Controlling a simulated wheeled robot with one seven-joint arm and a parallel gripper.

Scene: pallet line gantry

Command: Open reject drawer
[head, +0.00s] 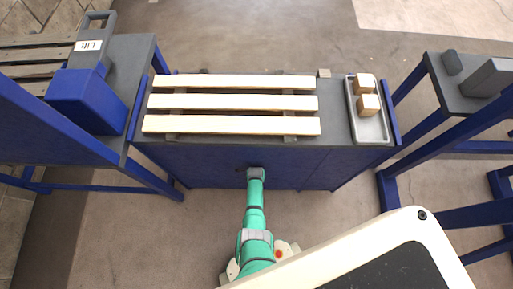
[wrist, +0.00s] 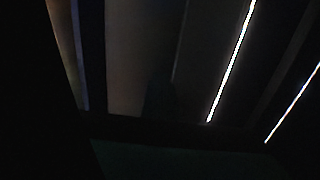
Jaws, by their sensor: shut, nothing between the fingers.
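The dark blue front panel (head: 200,165) of the middle bench faces me in the head view. I cannot make out a separate drawer or handle on it. My green arm reaches up to this panel, and my gripper (head: 256,172) is at its lower middle, below the bench top. The gripper's fingers are too small and dark to see clearly, and nothing shows held in them. I cannot tell whether it touches the panel. The wrist view is almost black, with dim panel edges and two thin bright slanted lines.
A pallet of pale slats (head: 230,103) lies on the bench, with a grey tray (head: 371,128) holding two wooden blocks at its right. A blue-framed station with a lift box (head: 88,98) stands left, and another grey-topped bench (head: 465,98) right. Floor in front is clear.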

